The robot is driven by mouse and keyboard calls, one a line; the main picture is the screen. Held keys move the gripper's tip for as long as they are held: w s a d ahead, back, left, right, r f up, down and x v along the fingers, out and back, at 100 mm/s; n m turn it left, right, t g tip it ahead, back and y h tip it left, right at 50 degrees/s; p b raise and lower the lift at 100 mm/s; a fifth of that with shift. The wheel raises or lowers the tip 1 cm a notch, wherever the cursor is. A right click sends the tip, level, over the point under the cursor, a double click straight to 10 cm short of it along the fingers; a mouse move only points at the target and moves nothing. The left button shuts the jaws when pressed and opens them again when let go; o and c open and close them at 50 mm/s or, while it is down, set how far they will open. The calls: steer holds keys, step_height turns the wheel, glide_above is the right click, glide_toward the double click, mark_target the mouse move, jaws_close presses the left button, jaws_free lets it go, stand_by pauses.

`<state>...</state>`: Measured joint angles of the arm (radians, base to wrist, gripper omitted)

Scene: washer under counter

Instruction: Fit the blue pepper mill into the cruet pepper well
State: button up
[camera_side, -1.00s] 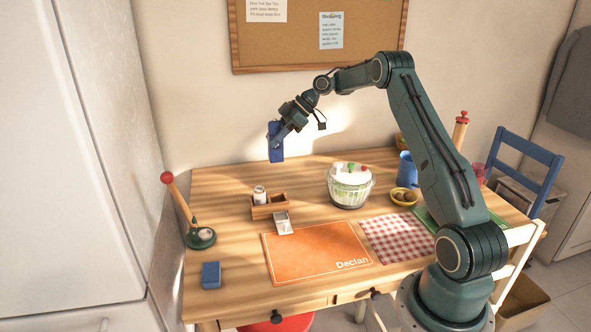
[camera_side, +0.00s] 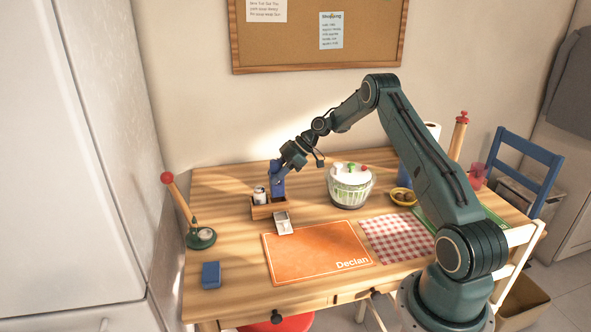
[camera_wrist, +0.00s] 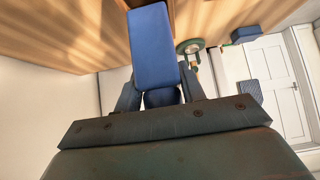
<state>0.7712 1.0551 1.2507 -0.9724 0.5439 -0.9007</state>
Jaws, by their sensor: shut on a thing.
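The blue pepper mill (camera_side: 278,182) is upright in my gripper (camera_side: 280,172), which is shut on its upper part. Its lower end is at the right part of the wooden cruet (camera_side: 262,212); whether it is inside the well or just above or behind it I cannot tell. A small shaker with a pale metal top (camera_side: 260,192) stands in the left part of the cruet. In the wrist view the blue mill (camera_wrist: 157,45) extends away between the two fingers (camera_wrist: 160,90), and its far end is beside a brown wooden edge. The well itself is hidden.
A salad spinner (camera_side: 350,187) stands to the right. A blue block (camera_side: 211,275) and a green-based, red-knobbed stand (camera_side: 201,238) are at left. An orange placemat (camera_side: 310,255) lies in front.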

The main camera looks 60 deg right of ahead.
mark_target(277, 185)
steer(key=shift+f, duration=2.1)
steer(key=shift+f, duration=0.15)
steer(key=o, duration=1.1)
steer(key=shift+r, duration=0.25)
steer(key=v, duration=1.2)
